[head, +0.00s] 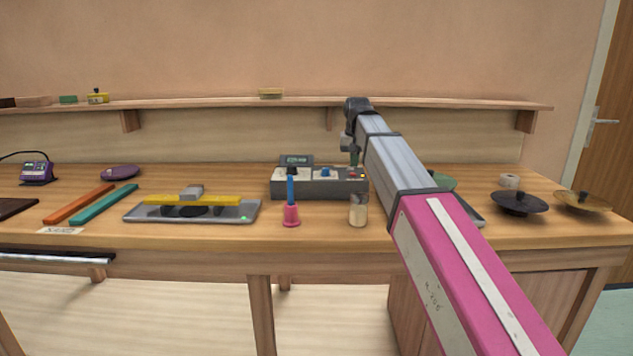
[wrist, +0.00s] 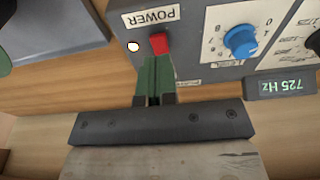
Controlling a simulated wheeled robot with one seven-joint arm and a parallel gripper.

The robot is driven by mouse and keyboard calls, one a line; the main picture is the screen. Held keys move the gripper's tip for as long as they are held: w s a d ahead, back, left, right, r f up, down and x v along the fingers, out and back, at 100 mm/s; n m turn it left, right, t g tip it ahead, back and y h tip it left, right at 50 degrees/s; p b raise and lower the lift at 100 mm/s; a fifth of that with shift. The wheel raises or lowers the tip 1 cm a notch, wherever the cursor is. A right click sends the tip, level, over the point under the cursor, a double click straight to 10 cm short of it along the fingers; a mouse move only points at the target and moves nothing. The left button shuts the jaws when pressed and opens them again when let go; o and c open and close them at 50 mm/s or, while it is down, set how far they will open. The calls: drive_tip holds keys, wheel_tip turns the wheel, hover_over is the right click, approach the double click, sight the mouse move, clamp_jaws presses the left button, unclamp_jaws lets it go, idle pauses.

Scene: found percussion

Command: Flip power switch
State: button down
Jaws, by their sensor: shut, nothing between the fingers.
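The power switch is a red rocker (wrist: 159,43) beside the POWER label on the grey control box (head: 300,186). A small white lamp (wrist: 134,47) sits beside the switch and looks lit. The box's display (wrist: 283,84) reads 725 Hz in the wrist view. My gripper (wrist: 154,66) is shut and empty. Its green fingertips are just short of the red switch in the wrist view; I cannot tell whether they touch it. In the head view my arm reaches over the right end of the box, with the fingers (head: 354,160) pointing down there.
A blue-handled tool with a pink base (head: 291,214) and a small jar (head: 358,212) stand in front of the box. A grey plate with a yellow bar (head: 192,200) lies left. Dark (head: 518,204) and brass (head: 583,202) cymbals sit right. A shelf (head: 230,103) runs behind.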

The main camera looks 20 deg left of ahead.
drive_tip(key=shift+f, duration=1.3)
idle(0.9)
drive_tip(key=shift+r, duration=3.5)
